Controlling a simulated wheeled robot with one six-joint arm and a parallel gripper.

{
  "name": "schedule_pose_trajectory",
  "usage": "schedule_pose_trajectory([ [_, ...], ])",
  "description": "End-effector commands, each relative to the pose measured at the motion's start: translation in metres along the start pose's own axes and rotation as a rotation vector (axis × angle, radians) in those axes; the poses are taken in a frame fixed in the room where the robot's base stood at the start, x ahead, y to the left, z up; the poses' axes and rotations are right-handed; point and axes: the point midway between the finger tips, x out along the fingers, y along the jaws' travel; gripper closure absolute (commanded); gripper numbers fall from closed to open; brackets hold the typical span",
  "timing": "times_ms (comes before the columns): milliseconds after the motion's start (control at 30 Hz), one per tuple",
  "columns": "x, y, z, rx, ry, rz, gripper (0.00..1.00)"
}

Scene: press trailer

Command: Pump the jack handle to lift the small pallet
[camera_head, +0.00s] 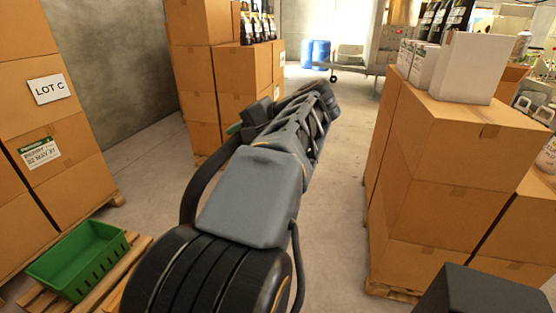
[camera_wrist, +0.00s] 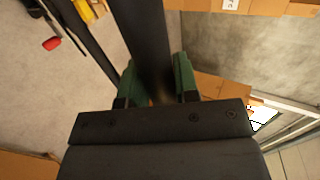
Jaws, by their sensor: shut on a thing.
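In the wrist view my gripper (camera_wrist: 156,78) has its two green fingers on either side of a dark bar, which I take to be the jack handle (camera_wrist: 146,35). The gripper is shut on it. The bar runs from between the fingers to the top edge of the view; its far end is out of sight. In the head view a small wooden pallet (camera_head: 128,263) lies at the lower left and bears a green crate (camera_head: 84,256). My arm hides the handle and most of the gripper there. The jack's body cannot be made out.
Stacked cartons (camera_head: 42,120) labelled LOT C stand at the left. More cartons (camera_head: 228,70) with bottles on top stand behind my arm. A carton stack (camera_head: 450,160) bearing a white box (camera_head: 458,68) stands at the right. Bare floor (camera_head: 335,180) lies between my arm and that stack.

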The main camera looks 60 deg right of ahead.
Motion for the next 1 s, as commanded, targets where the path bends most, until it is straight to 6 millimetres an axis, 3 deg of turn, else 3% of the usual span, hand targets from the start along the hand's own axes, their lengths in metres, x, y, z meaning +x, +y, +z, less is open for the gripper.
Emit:
schedule_pose_trajectory([
  [33, -0.011, 0.020, -0.002, 0.009, 0.008, 0.005, 1.00],
  [200, -0.046, 0.055, -0.002, 0.008, 0.001, 0.005, 1.00],
  [367, -0.066, 0.074, -0.001, 0.005, -0.003, 0.005, 1.00],
  [533, -0.071, 0.078, -0.001, 0.002, -0.002, 0.004, 1.00],
  [667, -0.064, 0.066, -0.001, -0.002, -0.005, 0.004, 1.00],
  [1000, 0.013, -0.015, 0.001, -0.005, -0.013, 0.003, 1.00],
])
